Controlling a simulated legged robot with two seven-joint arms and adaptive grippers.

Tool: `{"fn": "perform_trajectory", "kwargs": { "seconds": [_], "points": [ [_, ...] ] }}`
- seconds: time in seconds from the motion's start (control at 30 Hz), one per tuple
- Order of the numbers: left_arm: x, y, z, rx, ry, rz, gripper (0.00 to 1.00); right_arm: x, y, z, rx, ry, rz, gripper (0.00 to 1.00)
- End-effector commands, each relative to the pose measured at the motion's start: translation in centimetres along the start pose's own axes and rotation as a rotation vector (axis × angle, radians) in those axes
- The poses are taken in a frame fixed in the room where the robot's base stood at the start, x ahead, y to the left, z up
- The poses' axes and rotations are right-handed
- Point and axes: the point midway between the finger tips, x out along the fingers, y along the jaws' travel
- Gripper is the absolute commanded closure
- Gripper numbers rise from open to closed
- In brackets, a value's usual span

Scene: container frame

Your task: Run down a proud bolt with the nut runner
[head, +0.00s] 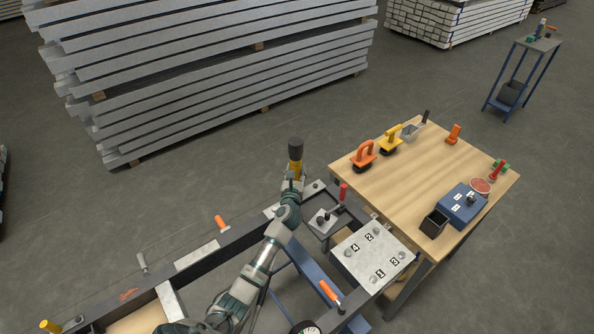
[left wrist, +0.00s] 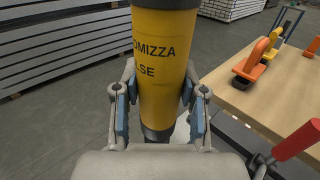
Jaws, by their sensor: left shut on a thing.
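My left gripper (head: 293,178) is shut on a yellow and black cylindrical tool (head: 296,165), which I take for the nut runner. In the left wrist view the yellow body (left wrist: 164,70) with black lettering stands between the two fingers (left wrist: 158,112); its lower dark end is partly hidden. The tool is upright in the head view, black end up, left of and apart from the bolt plate. The pale plate (head: 366,262) carries bolts beside labels 1, 2, 3 and 4. I cannot tell which bolt stands proud. My right gripper is not in view.
A dark frame (head: 205,257) with orange-handled clamps runs along the front. A small bracket with a red-handled clamp (head: 343,194) lies between tool and plate.

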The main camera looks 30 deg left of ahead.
Motion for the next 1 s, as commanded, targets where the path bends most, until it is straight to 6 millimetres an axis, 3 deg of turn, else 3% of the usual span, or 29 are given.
{"fn": "perform_trajectory", "kwargs": {
  "seconds": [1.0],
  "points": [
    [-0.24,-0.04,0.36,0.000,-0.006,-0.001,1.00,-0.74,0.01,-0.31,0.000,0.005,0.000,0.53]
  ]
}}
